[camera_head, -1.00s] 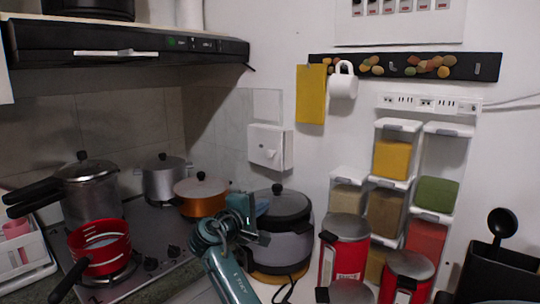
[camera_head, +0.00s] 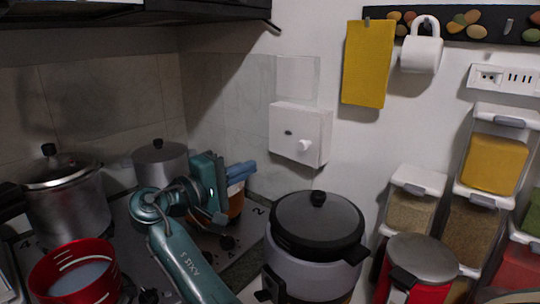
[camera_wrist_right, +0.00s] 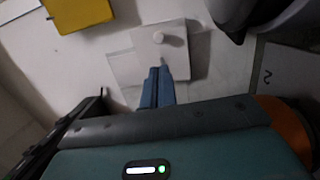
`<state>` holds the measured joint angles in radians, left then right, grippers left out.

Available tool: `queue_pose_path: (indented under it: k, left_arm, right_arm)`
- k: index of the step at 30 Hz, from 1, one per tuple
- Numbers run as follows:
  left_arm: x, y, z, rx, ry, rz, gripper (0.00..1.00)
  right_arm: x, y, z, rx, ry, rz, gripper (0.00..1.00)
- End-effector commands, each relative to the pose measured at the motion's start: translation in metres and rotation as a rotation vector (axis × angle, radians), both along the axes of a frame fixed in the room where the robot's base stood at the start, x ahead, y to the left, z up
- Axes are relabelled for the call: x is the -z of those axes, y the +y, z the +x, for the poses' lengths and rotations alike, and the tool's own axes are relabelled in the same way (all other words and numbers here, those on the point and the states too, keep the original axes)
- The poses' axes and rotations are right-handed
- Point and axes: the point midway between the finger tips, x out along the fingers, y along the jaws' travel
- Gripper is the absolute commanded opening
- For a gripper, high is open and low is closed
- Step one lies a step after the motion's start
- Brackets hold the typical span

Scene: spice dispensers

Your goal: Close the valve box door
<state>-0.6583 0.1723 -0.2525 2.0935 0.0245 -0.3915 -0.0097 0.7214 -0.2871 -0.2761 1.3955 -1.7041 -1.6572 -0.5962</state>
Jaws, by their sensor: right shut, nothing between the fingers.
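The white valve box (camera_head: 288,120) is mounted on the wall at the corner beside the tiles, with a round white knob (camera_head: 304,146) on its front door. The door looks flat against the box or nearly so; I cannot tell whether a small gap remains. My right gripper (camera_head: 246,170) is shut and empty, to the left of the box and lower, apart from it in the head view. In the right wrist view the blue fingers (camera_wrist_right: 157,86) lie together, pointing toward the box (camera_wrist_right: 172,55). My left gripper is not in view.
A rice cooker (camera_head: 318,225) stands below the box. Pots, including a steel pressure cooker (camera_head: 66,200) and a red pan (camera_head: 75,275), are on the stove at left. A yellow cloth (camera_head: 367,63) and a white mug (camera_head: 421,50) hang at right. Spice dispensers (camera_head: 492,165) stand further right.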

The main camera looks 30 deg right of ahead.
Motion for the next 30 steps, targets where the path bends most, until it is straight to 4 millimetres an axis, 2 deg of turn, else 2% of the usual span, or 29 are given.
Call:
queue_pose_path:
  k: [6, 12, 18, 24, 30]
  left_arm:
    - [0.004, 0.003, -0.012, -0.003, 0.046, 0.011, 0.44]
    - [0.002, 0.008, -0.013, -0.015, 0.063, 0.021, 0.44]
    - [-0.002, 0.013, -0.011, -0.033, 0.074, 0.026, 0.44]
    - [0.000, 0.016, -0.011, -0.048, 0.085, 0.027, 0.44]
    - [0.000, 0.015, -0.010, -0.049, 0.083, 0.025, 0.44]
  right_arm:
    - [-0.004, -0.041, 0.009, 0.005, 0.002, -0.002, 0.00]
    - [-0.006, -0.083, 0.020, 0.004, 0.002, -0.003, 0.00]
    - [-0.006, -0.114, 0.028, 0.002, 0.003, -0.001, 0.00]
    - [-0.005, -0.127, 0.032, 0.000, 0.003, 0.000, 0.00]
    - [-0.004, -0.129, 0.032, 0.000, 0.002, 0.000, 0.00]
